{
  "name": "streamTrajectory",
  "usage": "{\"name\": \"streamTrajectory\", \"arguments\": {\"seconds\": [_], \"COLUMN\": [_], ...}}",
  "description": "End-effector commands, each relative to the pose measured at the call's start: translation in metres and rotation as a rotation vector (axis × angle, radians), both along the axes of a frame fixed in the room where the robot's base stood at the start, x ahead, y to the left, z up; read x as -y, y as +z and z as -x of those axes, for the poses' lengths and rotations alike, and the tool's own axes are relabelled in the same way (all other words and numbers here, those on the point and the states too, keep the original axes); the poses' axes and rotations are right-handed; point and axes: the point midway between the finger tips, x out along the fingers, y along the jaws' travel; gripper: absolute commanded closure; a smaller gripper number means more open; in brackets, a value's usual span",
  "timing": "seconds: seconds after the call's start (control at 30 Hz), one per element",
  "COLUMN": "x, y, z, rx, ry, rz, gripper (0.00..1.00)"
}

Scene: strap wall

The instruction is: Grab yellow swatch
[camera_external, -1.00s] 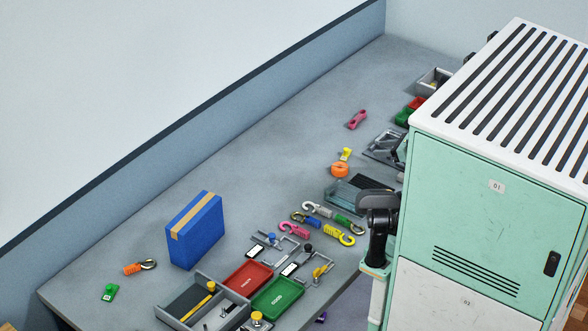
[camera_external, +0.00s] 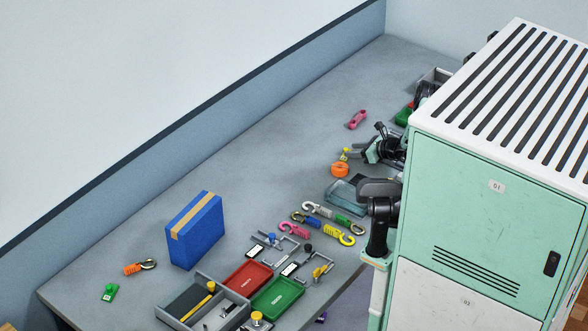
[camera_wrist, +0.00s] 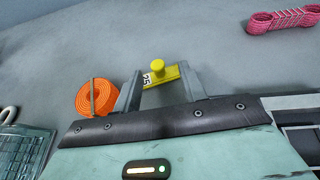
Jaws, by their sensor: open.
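The yellow swatch (camera_wrist: 161,75) is a small flat tag with a round yellow knob and a dark number on white. In the wrist view it lies on the grey table just beyond and between the fingertips of my gripper (camera_wrist: 160,85). The fingers are apart and nothing is held. In the external view the swatch (camera_external: 345,154) shows small at the left of my gripper (camera_external: 367,152), partly hidden by it.
A rolled orange strap (camera_wrist: 97,98) lies close to the left finger in the wrist view. A pink strap bundle (camera_wrist: 287,20) lies farther off at the upper right. A clear tray (camera_wrist: 25,148) is at the lower left. The table beyond the swatch is bare.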

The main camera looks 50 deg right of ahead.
Motion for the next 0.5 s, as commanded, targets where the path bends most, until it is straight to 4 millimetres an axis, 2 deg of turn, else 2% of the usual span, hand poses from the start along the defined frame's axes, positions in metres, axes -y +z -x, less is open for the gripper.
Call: {"name": "streamTrajectory", "arguments": {"seconds": [0.1, 0.23, 0.5], "x": [-0.006, -0.006, -0.006], "y": [-0.004, -0.012, -0.015], "z": [-0.019, -0.032, -0.037], "rx": [0.000, 0.000, 0.000], "ry": [0.005, 0.002, 0.001], "rz": [-0.002, -0.001, 0.000], "gripper": [0.58, 0.58, 0.58]}}
